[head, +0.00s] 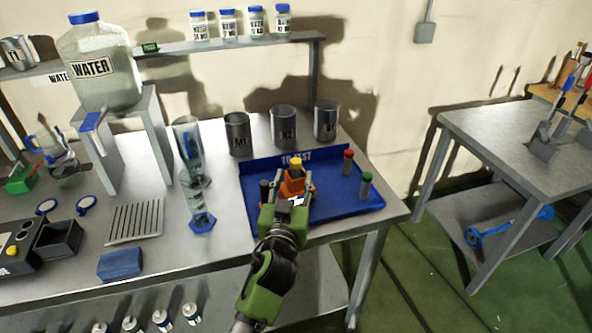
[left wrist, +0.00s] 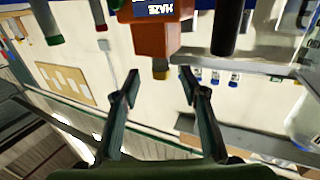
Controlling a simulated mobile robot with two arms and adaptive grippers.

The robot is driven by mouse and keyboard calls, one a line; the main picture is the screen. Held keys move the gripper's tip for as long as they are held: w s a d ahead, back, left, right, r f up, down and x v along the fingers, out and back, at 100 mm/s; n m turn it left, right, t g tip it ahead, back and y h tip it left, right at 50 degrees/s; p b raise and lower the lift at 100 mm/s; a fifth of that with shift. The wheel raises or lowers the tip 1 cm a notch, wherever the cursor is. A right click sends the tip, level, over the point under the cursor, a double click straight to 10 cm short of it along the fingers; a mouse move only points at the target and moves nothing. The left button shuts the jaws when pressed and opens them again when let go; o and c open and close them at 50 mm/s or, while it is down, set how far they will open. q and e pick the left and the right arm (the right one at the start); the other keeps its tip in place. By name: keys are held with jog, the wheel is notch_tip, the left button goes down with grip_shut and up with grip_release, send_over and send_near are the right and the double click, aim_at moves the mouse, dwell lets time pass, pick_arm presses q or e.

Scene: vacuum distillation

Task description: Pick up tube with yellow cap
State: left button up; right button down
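The yellow cap (head: 296,161) shows just beyond my left gripper, on top of an orange body (head: 291,186) in the blue tray. The tube's lower part is hidden. My right gripper is not in view.
The blue tray (head: 333,206) also holds a red-capped tube (head: 348,161), a green-capped tube (head: 365,187) and a dark tube (head: 264,190). Metal beakers (head: 283,130) stand behind it. A tall glass vessel (head: 190,160) stands to the left.

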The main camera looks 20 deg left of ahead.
aim_at(295, 169)
pick_arm(q)
jog(key=shift+w+a, duration=0.1)
jog(key=shift+w, duration=0.25)
jog(key=shift+w+r, duration=0.15)
jog(key=w+p, duration=0.1)
jog(key=w, duration=0.1)
jog(key=w+a, duration=0.1)
jog(key=w, duration=0.1)
jog(key=shift+w+p, duration=0.35)
jog(key=shift+w, duration=0.05)
jog(key=shift+s, duration=0.1)
jog(key=shift+c, duration=1.2)
grip_shut()
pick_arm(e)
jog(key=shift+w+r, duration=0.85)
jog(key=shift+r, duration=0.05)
